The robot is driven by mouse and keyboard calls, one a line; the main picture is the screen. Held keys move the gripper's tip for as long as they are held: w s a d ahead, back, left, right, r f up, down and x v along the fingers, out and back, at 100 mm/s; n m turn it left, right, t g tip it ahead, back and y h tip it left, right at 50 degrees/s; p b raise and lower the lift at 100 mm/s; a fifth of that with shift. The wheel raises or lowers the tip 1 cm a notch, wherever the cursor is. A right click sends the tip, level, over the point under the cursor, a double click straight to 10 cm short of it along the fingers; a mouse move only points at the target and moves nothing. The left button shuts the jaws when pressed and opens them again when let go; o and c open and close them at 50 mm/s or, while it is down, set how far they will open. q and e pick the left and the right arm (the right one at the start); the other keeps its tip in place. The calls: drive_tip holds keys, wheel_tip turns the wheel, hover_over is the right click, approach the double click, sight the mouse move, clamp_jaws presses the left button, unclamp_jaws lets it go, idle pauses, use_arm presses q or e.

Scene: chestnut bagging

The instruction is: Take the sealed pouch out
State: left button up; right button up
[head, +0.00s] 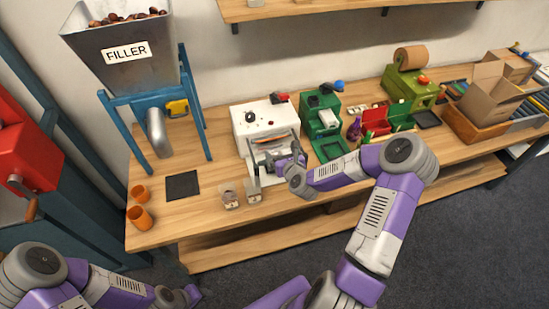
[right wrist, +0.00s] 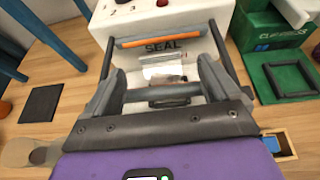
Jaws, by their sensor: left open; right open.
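The white sealer (head: 266,120) stands on the bench, and its SEAL face (right wrist: 171,47) with an orange bar shows in the right wrist view. A small clear and white pouch (right wrist: 164,71) lies at the sealer below the SEAL lettering; its lower part is hard to make out. My right gripper (head: 277,163) is in front of the sealer. In the right wrist view its open fingers (right wrist: 162,82) stand on either side of the pouch, with nothing visibly clamped. My left gripper (head: 192,295) is open and empty, low in front of the bench.
Two small pouches (head: 229,199) (head: 254,191) stand near the bench's front edge. The filler (head: 125,60), a black pad (head: 182,185) and orange cups (head: 139,216) are at the left. A green machine (head: 321,125) stands right of the sealer; an open carton (head: 490,95) is far right.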

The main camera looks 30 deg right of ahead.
sight(276, 146)
drive_tip(key=shift+x, duration=2.75)
drive_tip(key=shift+f, duration=0.1)
drive_tip(key=c, duration=1.5)
